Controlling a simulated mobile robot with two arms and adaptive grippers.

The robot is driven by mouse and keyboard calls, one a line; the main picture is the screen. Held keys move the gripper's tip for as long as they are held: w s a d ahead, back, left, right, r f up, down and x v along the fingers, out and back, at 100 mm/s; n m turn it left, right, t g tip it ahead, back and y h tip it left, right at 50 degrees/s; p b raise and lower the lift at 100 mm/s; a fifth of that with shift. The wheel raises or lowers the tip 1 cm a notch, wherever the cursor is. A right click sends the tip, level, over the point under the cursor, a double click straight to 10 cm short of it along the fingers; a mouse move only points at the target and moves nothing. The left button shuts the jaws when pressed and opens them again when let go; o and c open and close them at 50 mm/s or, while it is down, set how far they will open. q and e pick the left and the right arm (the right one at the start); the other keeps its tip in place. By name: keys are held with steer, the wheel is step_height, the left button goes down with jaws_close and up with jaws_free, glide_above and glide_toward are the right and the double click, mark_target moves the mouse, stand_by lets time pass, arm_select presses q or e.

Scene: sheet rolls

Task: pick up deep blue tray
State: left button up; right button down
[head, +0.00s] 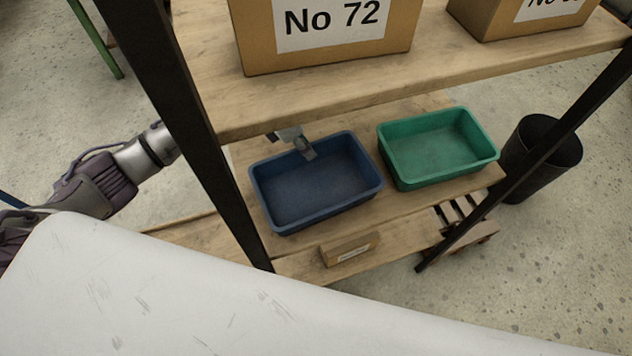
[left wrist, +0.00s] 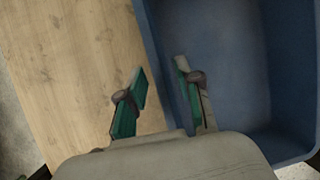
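The deep blue tray (head: 315,228) is an empty open box standing on the lower wooden shelf, left of a green tray. Its inside and rim also fill the right side of the left wrist view (left wrist: 232,60). My left gripper (head: 305,149) is at the tray's far rim; the post and upper shelf hide part of its arm. In the left wrist view its fingers (left wrist: 160,75) are apart, one over the wood outside the wall and one over the tray's inside, with the rim between them. I cannot tell whether they touch the wall. My right gripper is not in view.
The green tray (head: 440,150) stands close to the right. A small labelled box (head: 350,249) lies in front of the blue tray. The upper shelf (head: 480,65) with cardboard boxes hangs above, and a dark post (head: 205,130) stands left. A black bin (head: 542,160) is at right.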

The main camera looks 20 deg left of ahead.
mark_target(316, 160)
arm_select(q)
steer(key=shift+p+x, duration=0.4)
steer(key=shift+x, duration=1.5)
steer(key=shift+s, duration=0.1)
jaws_close()
steer(key=shift+r, duration=0.1)
